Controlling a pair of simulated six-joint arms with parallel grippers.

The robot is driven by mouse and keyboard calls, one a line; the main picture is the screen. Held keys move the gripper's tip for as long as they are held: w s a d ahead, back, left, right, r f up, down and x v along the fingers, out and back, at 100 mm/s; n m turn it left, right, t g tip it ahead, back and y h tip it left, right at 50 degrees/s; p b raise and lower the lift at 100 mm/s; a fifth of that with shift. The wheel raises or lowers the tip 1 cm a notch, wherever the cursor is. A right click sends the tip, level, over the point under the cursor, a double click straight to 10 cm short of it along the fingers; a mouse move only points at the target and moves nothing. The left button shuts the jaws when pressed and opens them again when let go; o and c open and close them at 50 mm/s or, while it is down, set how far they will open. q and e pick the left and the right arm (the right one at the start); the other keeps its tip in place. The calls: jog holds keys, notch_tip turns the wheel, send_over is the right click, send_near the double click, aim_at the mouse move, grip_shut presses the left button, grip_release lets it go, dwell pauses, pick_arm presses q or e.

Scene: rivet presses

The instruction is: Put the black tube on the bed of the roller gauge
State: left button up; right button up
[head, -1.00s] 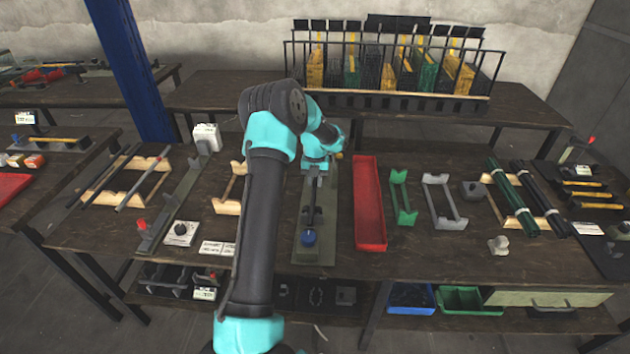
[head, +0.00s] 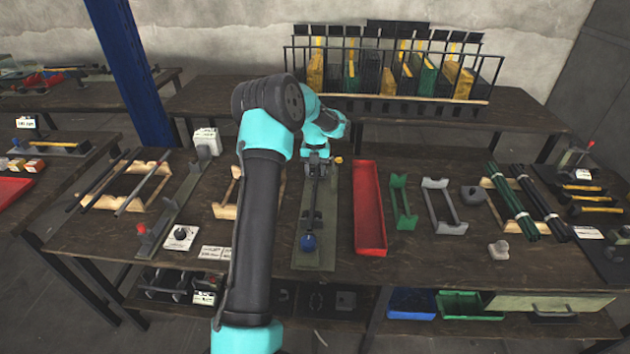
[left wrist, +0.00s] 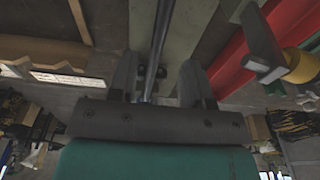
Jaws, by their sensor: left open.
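A black tube (head: 313,198) lies lengthwise along a long grey-green plate (head: 325,225) with a blue knob (head: 308,242) at its near end. I take this plate to be the roller gauge; its rollers are too small to make out. My left gripper (head: 317,172) is over the far part of the plate, fingers pointing down. In the left wrist view the open fingers (left wrist: 157,80) stand on either side of the tube (left wrist: 159,45), with gaps visible on both sides. The tube's far end is hidden by my gripper. My right gripper is not in view.
A red tray (head: 369,240) lies right of the plate, then a green cradle (head: 403,203) and a grey cradle (head: 444,207). Green (head: 513,203) and black tubes (head: 542,203) rest on wooden supports farther right. A rod rack (head: 125,190) stands left.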

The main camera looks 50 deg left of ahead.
aim_at(315, 184)
pick_arm(q)
jog(key=r, duration=0.5)
jog(key=shift+w+a+r, duration=0.2)
jog(key=shift+w+r, duration=0.05)
jog(key=shift+r, duration=0.05)
